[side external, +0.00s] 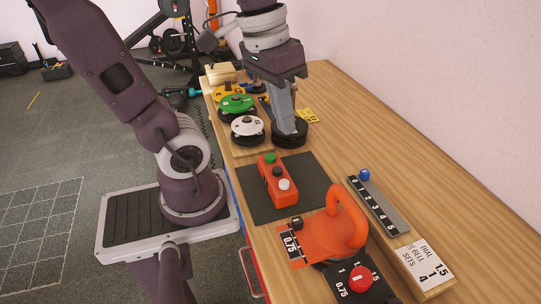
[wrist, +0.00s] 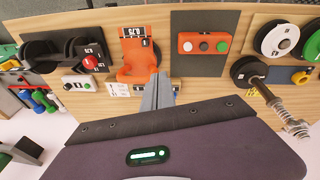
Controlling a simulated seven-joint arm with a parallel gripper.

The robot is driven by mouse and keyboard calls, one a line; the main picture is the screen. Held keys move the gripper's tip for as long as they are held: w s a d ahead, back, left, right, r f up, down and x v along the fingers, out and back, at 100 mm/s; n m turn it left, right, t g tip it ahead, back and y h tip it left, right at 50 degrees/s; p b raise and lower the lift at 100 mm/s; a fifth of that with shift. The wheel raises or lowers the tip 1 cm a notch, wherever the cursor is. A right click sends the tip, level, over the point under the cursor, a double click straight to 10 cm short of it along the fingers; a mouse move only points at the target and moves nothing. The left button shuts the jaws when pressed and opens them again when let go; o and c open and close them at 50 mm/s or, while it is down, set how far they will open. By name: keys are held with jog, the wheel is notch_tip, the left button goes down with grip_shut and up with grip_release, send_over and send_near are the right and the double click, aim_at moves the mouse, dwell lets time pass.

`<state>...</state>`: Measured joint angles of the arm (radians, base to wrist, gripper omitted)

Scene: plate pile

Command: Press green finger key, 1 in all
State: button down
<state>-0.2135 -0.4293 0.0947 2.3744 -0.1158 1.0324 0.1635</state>
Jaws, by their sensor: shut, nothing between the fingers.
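An orange button box (side external: 275,180) lies on a dark mat.
An orange handled piece (side external: 340,230) stands near the dark mat (side external: 310,190). A red mushroom button (side external: 361,279) is at the front. White (side external: 247,126) and green (side external: 237,103) discs stand farther back. A scale with a blue knob (side external: 364,174) lies on the right. The right-hand tabletop is mostly clear.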

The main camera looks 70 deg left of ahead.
jog(key=w+a+f+n+g+h, duration=0.1)
jog(key=w+a+f+n+h, duration=0.1)
jog(key=a, duration=0.3)
jog(key=w+a+f+n+g+h, duration=0.2)
jog(key=a+n+h, duration=0.1)
jog(key=a, duration=0.2)
jog(key=n+t+h, duration=0.2)
jog(key=n+h, duration=0.1)
send_over(269, 154)
notch_tip(269, 154, down, 6)
jog(key=shift+a+r, duration=0.1)
jog(key=shift+f, duration=4.4)
jog(key=shift+f, duration=0.1)
jog(key=shift+f, duration=0.3)
